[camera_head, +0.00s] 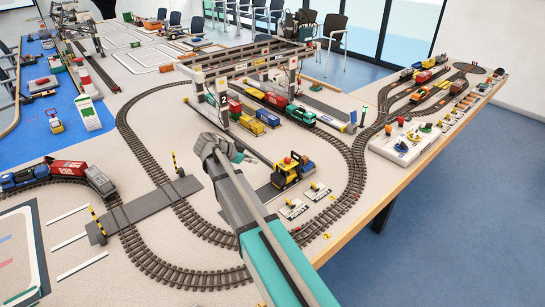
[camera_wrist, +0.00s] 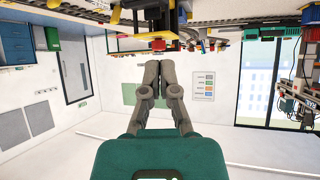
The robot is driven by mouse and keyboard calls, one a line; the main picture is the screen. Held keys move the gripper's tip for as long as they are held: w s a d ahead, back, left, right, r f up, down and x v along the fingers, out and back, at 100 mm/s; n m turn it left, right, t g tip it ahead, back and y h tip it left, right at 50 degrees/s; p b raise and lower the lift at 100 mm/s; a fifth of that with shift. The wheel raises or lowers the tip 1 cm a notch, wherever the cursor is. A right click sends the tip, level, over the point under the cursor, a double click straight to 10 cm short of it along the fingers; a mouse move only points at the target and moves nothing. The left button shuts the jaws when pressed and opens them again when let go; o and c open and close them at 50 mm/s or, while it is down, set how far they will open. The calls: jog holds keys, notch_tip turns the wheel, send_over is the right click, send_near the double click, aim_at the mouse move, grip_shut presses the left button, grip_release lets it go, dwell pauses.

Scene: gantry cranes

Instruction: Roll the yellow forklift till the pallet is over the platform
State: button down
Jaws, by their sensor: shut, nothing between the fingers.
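The yellow forklift (camera_head: 287,176) stands on the layout inside the bend of the track, with a blue part (camera_head: 308,166) on its right side. I cannot clearly make out the pallet or tell which surface is the platform. My gripper (camera_head: 262,160) is just left of the forklift, low over the layout, with its fingers pointing toward it; contact cannot be told. In the wrist view its fingers (camera_wrist: 158,66) are together with nothing between them. Yellow and dark parts, likely the forklift (camera_wrist: 128,16), show upside down at the top, just beyond the fingertips.
Gantry cranes (camera_head: 215,103) and a train with colored wagons (camera_head: 268,118) stand behind. The wooden table edge (camera_head: 372,208) is at the right.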

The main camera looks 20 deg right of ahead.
aim_at(286, 158)
jog(key=d, duration=0.8)
jog(key=d+f+b, duration=0.1)
jog(key=d, duration=0.3)
jog(key=shift+w, duration=0.15)
jog(key=shift+f+b, duration=0.3)
jog(key=shift+a, duration=0.1)
jog(key=shift+a, duration=0.5)
jog(key=shift+r+p, duration=0.7)
jog(key=shift+r, duration=0.2)
